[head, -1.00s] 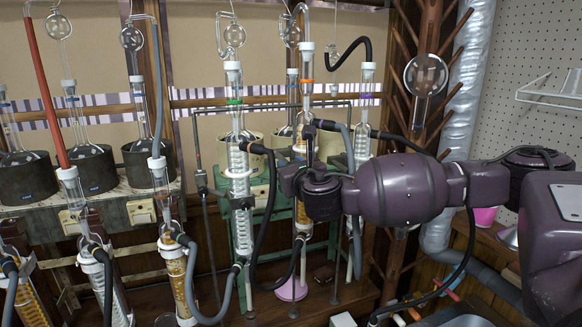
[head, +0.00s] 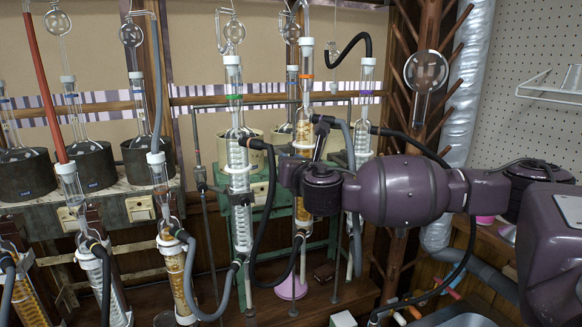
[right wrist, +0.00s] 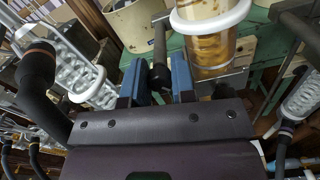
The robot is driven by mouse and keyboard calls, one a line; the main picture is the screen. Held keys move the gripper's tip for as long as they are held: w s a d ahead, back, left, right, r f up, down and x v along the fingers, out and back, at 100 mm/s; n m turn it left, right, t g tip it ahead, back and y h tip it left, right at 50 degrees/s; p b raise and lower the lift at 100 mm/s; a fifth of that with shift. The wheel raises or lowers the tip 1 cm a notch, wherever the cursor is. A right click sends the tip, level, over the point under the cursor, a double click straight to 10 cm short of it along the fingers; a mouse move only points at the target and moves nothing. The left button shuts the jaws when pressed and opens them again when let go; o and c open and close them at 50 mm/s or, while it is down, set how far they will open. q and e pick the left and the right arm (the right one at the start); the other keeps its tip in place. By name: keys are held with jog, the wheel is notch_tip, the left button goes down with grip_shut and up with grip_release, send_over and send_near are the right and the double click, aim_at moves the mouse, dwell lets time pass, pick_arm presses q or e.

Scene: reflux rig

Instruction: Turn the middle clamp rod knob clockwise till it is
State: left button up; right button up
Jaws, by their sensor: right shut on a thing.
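My right gripper (head: 320,140) is at the amber-coiled glass condenser (head: 305,126) in the middle of the rig. In the right wrist view its two blue finger pads (right wrist: 158,76) are shut on a dark knob (right wrist: 158,82) at the lower end of a dark clamp rod (right wrist: 160,38). The condenser (right wrist: 204,48) stands just right of that rod, with a white ring around it. In the head view the knob is hidden behind my gripper and wrist. My left gripper is in neither view.
A clear-coiled condenser (head: 238,165) with a black hose (head: 268,205) stands just left of my wrist. Another condenser (head: 364,135) stands behind on the right. Heating mantles (head: 87,168) with flasks line the left. A wooden peg rack (head: 400,60) rises behind my arm.

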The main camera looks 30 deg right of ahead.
jog(key=m, duration=0.4)
jog(key=shift+m+b, duration=0.3)
jog(key=shift+b, duration=0.1)
jog(key=shift+d+m, duration=0.1)
jog(key=shift+m, duration=1.3)
jog(key=shift+r, duration=0.1)
jog(key=o, duration=0.6)
jog(key=shift+o, duration=0.2)
